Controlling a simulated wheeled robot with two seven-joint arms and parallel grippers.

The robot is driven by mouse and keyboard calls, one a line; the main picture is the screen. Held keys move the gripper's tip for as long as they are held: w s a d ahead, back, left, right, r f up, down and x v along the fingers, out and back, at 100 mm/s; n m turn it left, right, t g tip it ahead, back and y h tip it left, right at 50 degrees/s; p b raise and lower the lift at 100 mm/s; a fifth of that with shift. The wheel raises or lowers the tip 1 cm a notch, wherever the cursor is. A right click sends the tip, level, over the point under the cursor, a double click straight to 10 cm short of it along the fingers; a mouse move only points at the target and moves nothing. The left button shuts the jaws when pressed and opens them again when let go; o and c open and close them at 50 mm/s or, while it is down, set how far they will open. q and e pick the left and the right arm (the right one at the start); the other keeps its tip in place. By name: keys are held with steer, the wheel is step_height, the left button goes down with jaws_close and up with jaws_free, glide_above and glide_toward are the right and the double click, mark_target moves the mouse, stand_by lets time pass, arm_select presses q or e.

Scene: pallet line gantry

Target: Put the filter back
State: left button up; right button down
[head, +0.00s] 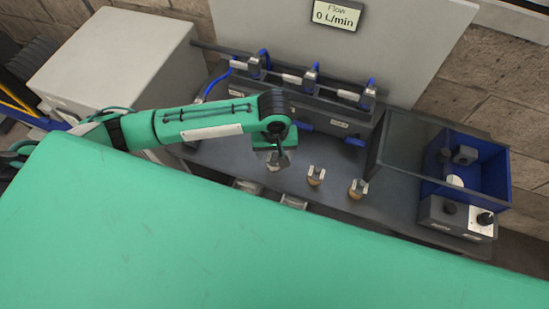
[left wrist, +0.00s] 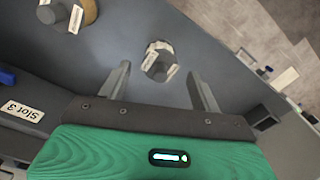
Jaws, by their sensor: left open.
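My left gripper (head: 277,160) hangs over the grey bench (head: 335,205). Two tan pieces with grey clips stand to the right in the head view, a nearer-to-gripper one (head: 316,176) and a farther one (head: 358,189). A tan piece also shows at the top left of the wrist view (left wrist: 76,12). My right gripper is not in view.
A manifold with blue hoses (head: 311,76) stands behind the bench. Its display (head: 335,14) reads 0 L/min. A dark see-through panel (head: 405,150), a blue bin (head: 492,180) and a knob box (head: 455,217) stand at the right. A white cabinet (head: 115,60) is at the left.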

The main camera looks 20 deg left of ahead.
mark_target(275, 155)
arm_select(q)
step_height(275, 155, up, 8)
steer(key=shift+f+b, duration=0.2)
steer(key=shift+b, duration=0.2)
steer(key=shift+d, duration=0.1)
